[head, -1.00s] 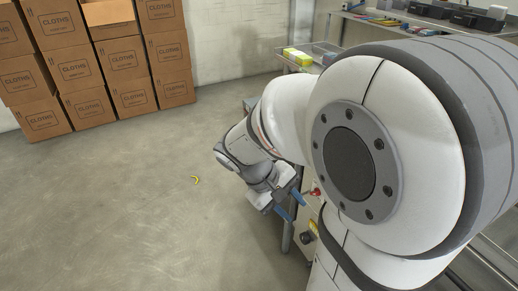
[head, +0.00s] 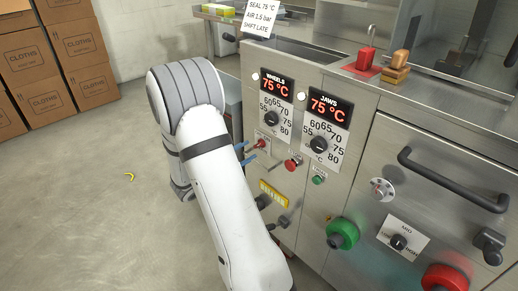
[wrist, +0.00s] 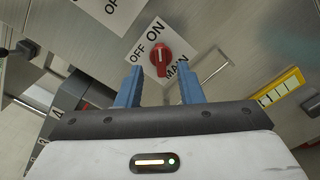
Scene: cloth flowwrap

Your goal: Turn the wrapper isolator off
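The isolator is a red rotary knob on a white plate marked OFF, ON and MAIN. In the wrist view, the isolator knob (wrist: 161,59) sits just beyond my fingertips, about midway between them. Its handle runs roughly up and down in the picture, with the upper end on the ON side. The knob also shows small in the head view (head: 271,146). My gripper (wrist: 159,85) is open with two blue fingers and nothing between them. In the head view my gripper (head: 255,151) is beside the panel, partly hidden by my arm.
The steel panel carries WHEELS (head: 277,118) and JAWS (head: 319,144) dials. A red button (head: 293,163) and green button (head: 318,180) are right of the isolator. A yellow label (head: 273,194) is below. A green knob (head: 342,233) and black handle (head: 452,180) stick out. Floor is clear at left.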

